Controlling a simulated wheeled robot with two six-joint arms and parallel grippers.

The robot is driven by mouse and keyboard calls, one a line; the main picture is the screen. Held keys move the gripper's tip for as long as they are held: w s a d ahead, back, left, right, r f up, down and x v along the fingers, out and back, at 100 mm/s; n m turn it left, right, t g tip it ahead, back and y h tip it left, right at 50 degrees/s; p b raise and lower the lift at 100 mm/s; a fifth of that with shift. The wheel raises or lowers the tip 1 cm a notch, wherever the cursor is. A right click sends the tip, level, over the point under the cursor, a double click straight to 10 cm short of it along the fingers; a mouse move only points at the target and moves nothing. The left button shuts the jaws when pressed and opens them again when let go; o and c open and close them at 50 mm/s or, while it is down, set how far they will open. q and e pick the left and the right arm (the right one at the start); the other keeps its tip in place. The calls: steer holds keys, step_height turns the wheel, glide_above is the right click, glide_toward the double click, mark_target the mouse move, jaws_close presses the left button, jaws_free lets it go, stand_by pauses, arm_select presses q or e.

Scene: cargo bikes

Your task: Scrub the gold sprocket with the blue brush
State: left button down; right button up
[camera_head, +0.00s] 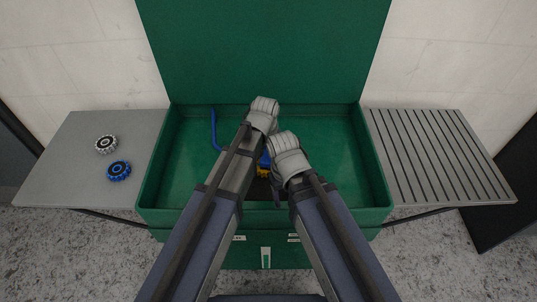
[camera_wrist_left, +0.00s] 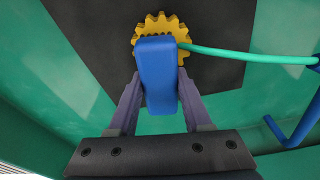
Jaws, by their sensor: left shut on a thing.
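The blue brush (camera_wrist_left: 156,62) is between the two fingers of my left gripper (camera_wrist_left: 158,80), which is shut on it. The gold sprocket (camera_wrist_left: 165,24) is directly beyond the brush, on a dark mat (camera_wrist_left: 92,38). The brush overlaps the sprocket's near part; I cannot tell for sure whether they touch. In the head view, only a bit of the gold sprocket (camera_head: 263,173) and of the blue brush (camera_head: 265,160) shows between my arms. My right gripper (camera_head: 288,157) is beside them, its fingers hidden by its own wrist.
A green hose (camera_wrist_left: 240,54) runs right from behind the brush. A blue bent tube (camera_head: 214,130) stands at the left in the green tray (camera_head: 180,160). Silver (camera_head: 106,144) and blue (camera_head: 118,171) sprockets lie on the left shelf (camera_head: 80,130). The slatted right shelf (camera_head: 435,150) is empty.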

arm_select(q)
step_height(320, 180, up, 6)
steer(key=p, duration=0.6)
arm_select(e)
step_height(320, 180, up, 6)
arm_select(q)
step_height(320, 180, up, 3)
steer(key=p, duration=0.3)
arm_select(e)
step_height(320, 180, up, 3)
steer(key=shift+r, duration=0.1)
